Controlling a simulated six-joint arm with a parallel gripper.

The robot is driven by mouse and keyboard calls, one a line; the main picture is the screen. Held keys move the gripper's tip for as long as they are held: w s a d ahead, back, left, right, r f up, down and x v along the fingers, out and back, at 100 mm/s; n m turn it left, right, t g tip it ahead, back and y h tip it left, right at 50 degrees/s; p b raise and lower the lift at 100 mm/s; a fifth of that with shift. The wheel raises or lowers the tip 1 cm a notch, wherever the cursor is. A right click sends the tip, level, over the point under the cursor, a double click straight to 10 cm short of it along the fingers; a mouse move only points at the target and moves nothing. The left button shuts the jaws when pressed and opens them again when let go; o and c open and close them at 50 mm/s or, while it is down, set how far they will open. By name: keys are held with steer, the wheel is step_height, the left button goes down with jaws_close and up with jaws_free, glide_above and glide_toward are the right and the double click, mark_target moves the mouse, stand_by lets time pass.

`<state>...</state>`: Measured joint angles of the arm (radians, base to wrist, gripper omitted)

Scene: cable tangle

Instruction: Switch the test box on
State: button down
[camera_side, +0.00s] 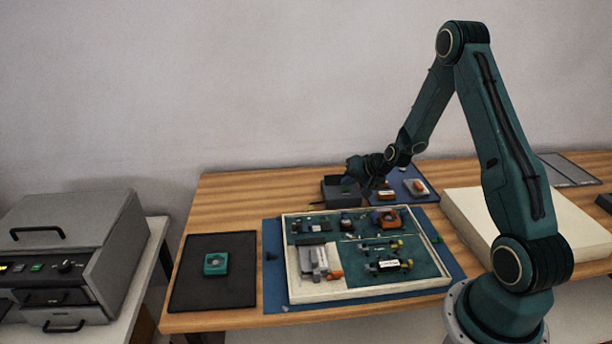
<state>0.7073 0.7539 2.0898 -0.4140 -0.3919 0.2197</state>
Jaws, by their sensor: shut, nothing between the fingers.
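A dark grey box (330,195) stands on the wooden table toward the back, and it looks like the test box. A small greenish detail shows on its top or front. Its switch is too small to make out. My gripper (369,186) is shut and empty, pointing down at the right side of this box. The fingertips are small and dark against it, so I cannot tell whether they touch it.
A white-framed tray (287,257) with a green board and several parts lies on a blue mat (273,285). A black mat (205,290) holds a green block (216,264). A blue mat (405,176) with small parts lies behind. A grey machine (75,235) stands far left.

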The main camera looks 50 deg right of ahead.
mark_target(348, 190)
steer(key=shift+f, duration=0.45)
stand_by(0.5)
steer(key=shift+r, duration=0.5)
steer(key=shift+r, duration=2.95)
